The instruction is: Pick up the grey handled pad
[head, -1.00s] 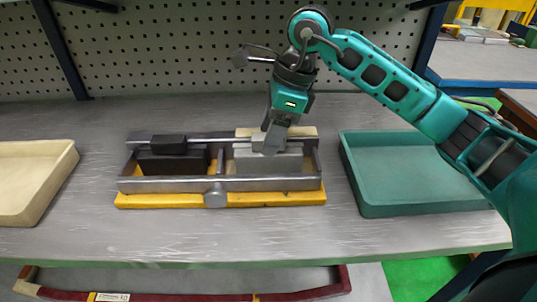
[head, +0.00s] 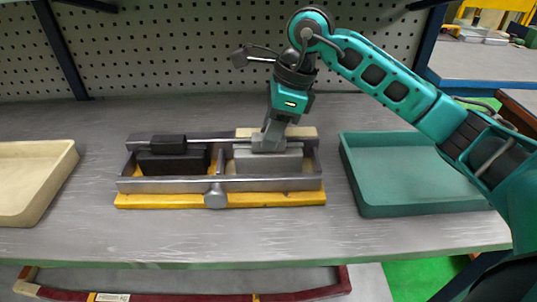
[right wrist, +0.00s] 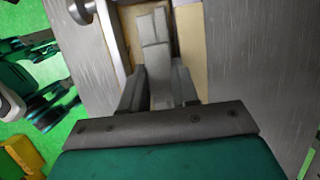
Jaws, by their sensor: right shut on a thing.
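The grey handled pad (head: 268,160) sits in the right compartment of a metal-framed holder (head: 165,185) on a yellow base. My right gripper (head: 269,146) reaches down from above and is shut on the pad's handle. In the right wrist view the pad (right wrist: 154,28) runs away from my fingers (right wrist: 160,88), which close on its handle from both sides. The fingers hide part of the handle.
A black handled pad (head: 172,160) sits in the holder's left compartment. A teal tray (head: 420,210) stands on the right, and a cream tray (head: 62,180) on the left. A pegboard (head: 170,50) rises behind. The bench front is clear.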

